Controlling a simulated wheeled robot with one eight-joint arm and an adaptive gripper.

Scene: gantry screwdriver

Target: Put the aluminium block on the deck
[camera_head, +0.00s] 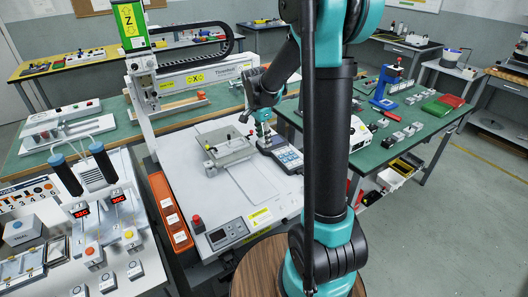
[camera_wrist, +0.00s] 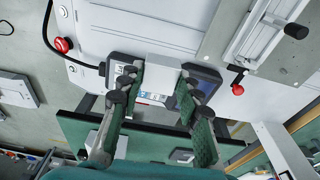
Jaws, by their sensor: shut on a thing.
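My gripper (camera_wrist: 160,85) is shut on the aluminium block (camera_wrist: 163,68), a pale grey piece between its two green-padded fingers in the wrist view. In the head view my gripper (camera_head: 263,132) is over the right part of the gantry machine, just above the teach pendant; the block cannot be made out there. The machine's pale grey deck (camera_head: 207,195) lies under the gantry and also shows in the wrist view (camera_wrist: 115,25). In the wrist view the block appears in front of the dark pendant (camera_wrist: 205,78); the gap below it cannot be told.
A metal clamping fixture (camera_head: 228,147) stands on the deck, left of my gripper. The gantry post (camera_head: 150,100) rises at the deck's left. A red button (camera_head: 197,221) and control panel are at the front. The deck in front of the fixture is clear.

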